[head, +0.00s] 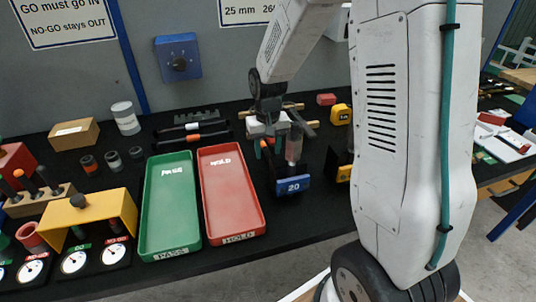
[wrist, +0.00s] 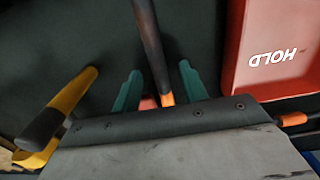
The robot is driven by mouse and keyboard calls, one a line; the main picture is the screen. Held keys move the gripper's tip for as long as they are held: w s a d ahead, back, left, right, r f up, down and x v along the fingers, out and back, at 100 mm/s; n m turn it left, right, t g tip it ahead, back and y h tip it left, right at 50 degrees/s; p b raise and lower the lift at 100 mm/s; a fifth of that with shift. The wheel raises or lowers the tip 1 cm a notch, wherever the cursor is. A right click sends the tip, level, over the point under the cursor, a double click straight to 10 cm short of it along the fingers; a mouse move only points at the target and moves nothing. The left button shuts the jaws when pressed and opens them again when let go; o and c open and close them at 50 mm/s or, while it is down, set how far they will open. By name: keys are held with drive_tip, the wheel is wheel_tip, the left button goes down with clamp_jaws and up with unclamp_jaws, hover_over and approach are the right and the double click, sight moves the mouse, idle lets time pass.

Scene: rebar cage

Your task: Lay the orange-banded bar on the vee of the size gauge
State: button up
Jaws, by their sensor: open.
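In the wrist view, a dark bar with an orange band (wrist: 151,48) runs between the two teal fingers of my gripper (wrist: 160,87). The fingers stand apart, with a gap on each side of the bar. In the head view my gripper (head: 271,132) is above the mat, just behind the size gauge with the blue "20" plate (head: 292,186). The arm and fingers partly cover that spot, so I cannot tell whether the bar touches the vee. Another dark bar with an orange band (head: 193,138) lies on the rack at the back.
A red HOLD tray (head: 250,214) and a green tray (head: 151,222) lie left of the gauge. A yellow tape measure (head: 340,114) is behind on the right. A yellow bridge (head: 90,215) over dials stands at far left. Some dark mat between rack and trays is clear.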

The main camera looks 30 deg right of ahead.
clamp_jaws()
